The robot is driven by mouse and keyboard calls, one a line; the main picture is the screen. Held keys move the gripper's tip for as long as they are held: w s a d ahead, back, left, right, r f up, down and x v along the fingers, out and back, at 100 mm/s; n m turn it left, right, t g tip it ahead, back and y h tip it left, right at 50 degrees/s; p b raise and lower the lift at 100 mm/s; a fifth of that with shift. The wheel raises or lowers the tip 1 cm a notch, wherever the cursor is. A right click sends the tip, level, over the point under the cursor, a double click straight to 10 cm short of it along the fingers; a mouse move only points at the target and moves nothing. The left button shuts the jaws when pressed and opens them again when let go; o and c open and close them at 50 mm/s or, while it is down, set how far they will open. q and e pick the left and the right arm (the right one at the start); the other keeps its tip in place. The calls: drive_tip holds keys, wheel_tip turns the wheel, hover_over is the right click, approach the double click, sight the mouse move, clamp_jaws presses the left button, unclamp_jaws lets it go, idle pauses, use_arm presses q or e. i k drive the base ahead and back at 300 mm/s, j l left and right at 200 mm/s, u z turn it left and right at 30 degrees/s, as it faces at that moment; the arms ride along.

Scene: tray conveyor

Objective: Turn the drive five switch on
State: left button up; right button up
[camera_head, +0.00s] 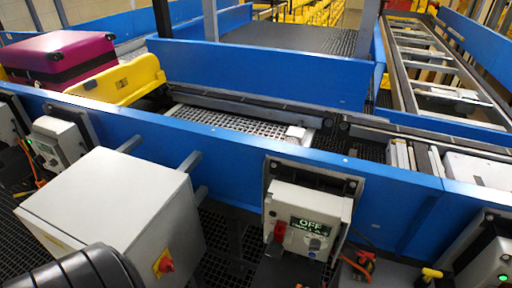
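A grey drive box (292,203) is mounted on the blue conveyor side, right of centre. Its small display (310,226) reads OFF in light letters, with a smaller line below that I cannot read for certain. A red switch part (280,231) sits on its front left of the display, and a round grey knob (315,244) sits below the display. No drive number is legible. Neither of my grippers shows. A black ribbed shape at the lower left looks like part of my own arm.
A large grey cabinet (115,205) with a red and yellow rotary switch (163,264) juts out left of the drive box. Other drive boxes with green lights stand at left (58,140) and right (492,262). A magenta suitcase (60,58) lies in a yellow tray (122,82).

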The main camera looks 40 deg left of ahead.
sight(274, 249)
drive_tip(key=u, duration=1.05)
